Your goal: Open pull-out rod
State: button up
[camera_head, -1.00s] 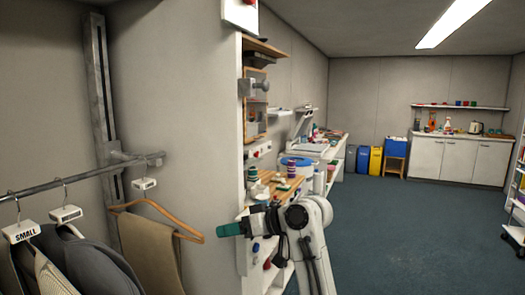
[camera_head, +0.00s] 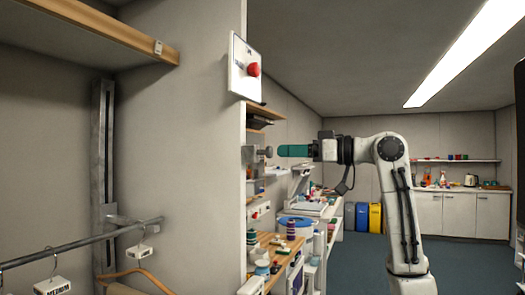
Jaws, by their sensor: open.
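A grey metal bracket with a round knob (camera_head: 267,151) sticks out at the edge of the white wall, near the picture's middle. My gripper (camera_head: 280,151) has teal fingers and points left at this knob, level with it, with only a small gap showing. The fingers are seen side-on, so the space between them is hidden; they hold nothing visible. A grey metal clothes rod (camera_head: 85,242) on a vertical wall rail (camera_head: 104,160) is at the left, well away from my gripper. I cannot tell for sure which of the two is the pull-out rod.
A panel with a red button (camera_head: 253,70) is above the knob. A wooden shelf (camera_head: 80,25) is at upper left. Hangers (camera_head: 137,252) hang from the clothes rod. A cluttered workbench (camera_head: 272,248) is below my gripper. The floor (camera_head: 350,265) behind is clear.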

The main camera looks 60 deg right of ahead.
aim_at(272, 151)
jog(key=w, duration=0.2)
jog(key=w+p, duration=0.1)
jog(key=w, duration=0.5)
jog(key=shift+w+a+p, duration=0.1)
jog(key=shift+a+p, duration=0.2)
jog(key=shift+p, duration=0.1)
jog(key=shift+c, duration=0.3)
grip_shut()
